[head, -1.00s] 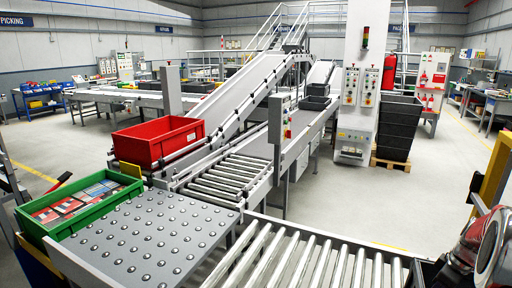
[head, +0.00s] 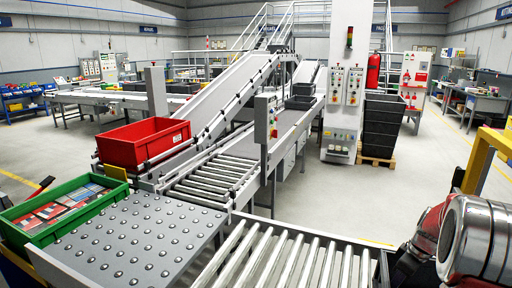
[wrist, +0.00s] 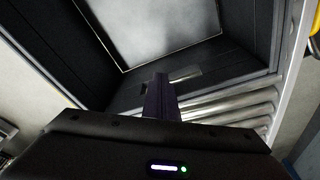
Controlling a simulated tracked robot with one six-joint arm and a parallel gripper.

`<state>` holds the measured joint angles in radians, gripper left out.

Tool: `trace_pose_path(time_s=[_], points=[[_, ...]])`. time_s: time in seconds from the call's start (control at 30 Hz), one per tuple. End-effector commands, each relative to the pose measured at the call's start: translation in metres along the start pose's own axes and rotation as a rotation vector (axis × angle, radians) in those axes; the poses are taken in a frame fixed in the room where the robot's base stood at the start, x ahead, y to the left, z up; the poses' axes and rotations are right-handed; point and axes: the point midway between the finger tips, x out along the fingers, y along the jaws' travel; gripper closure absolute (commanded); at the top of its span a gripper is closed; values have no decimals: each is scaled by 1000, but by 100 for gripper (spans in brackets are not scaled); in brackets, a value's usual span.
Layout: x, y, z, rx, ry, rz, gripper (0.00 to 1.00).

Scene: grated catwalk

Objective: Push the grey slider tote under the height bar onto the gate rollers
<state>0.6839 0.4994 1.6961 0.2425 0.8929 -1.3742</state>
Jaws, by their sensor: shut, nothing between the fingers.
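In the wrist view a dark grey tote (wrist: 215,75) fills the upper part, with its walls around a pale, speckled floor. My gripper (wrist: 159,82) is shut and empty, its closed fingers pointing at the near wall of the tote. I cannot tell whether they touch it. Metal rollers (wrist: 235,108) show just beside and below that wall. In the head view a roller bed (head: 290,262) lies in the foreground, and my arm is at the right edge. My gripper and this tote cannot be made out there. I cannot pick out the height bar in either view.
A ball-topped table (head: 140,240) adjoins the roller bed on its left. A yellow post (head: 482,158) rises at the right. The floor behind the rollers is clear.

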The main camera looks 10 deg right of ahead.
Motion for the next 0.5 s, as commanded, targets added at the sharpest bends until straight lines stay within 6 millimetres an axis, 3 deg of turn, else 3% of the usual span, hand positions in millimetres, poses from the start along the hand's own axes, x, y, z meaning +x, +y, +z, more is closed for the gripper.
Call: trace_pose_path(time_s=[0.5], points=[[6,-17,-29,-2,1,0,100]])
